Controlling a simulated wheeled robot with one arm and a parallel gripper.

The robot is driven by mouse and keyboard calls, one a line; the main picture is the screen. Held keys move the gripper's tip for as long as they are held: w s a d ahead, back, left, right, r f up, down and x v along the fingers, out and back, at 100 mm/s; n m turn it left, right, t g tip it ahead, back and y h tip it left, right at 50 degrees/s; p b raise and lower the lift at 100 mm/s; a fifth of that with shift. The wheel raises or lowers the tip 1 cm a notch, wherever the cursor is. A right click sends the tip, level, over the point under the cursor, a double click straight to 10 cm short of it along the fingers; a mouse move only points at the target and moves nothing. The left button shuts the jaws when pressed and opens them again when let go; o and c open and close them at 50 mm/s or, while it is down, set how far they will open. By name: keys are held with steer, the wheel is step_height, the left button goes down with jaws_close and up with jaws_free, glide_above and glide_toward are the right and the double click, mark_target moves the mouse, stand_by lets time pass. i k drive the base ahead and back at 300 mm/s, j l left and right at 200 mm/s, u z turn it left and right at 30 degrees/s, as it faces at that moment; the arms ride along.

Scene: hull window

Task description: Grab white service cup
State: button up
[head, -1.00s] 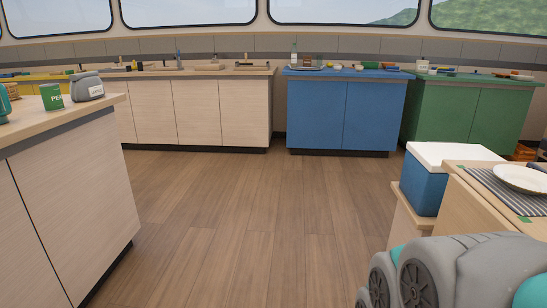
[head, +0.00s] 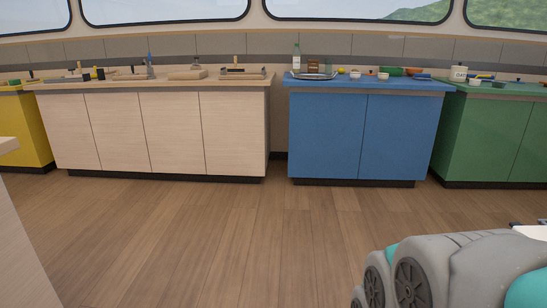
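No item in the head view is clearly the white service cup. Two small white vessels stand on the blue counter (head: 325,83), one in the middle (head: 355,75) and one further right (head: 383,77). They are too small to tell whether they are cups or bowls. My gripper is out of view; only grey and teal links of my own arm show at the lower right.
A pale wood counter (head: 160,130) with boards and small items stands left of the blue one. A green counter (head: 490,140) at the right carries a white labelled canister (head: 459,73). A yellow cabinet (head: 22,130) is far left. The wooden floor (head: 240,230) ahead is clear.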

mark_target(354, 76)
steer(key=i, duration=2.15)
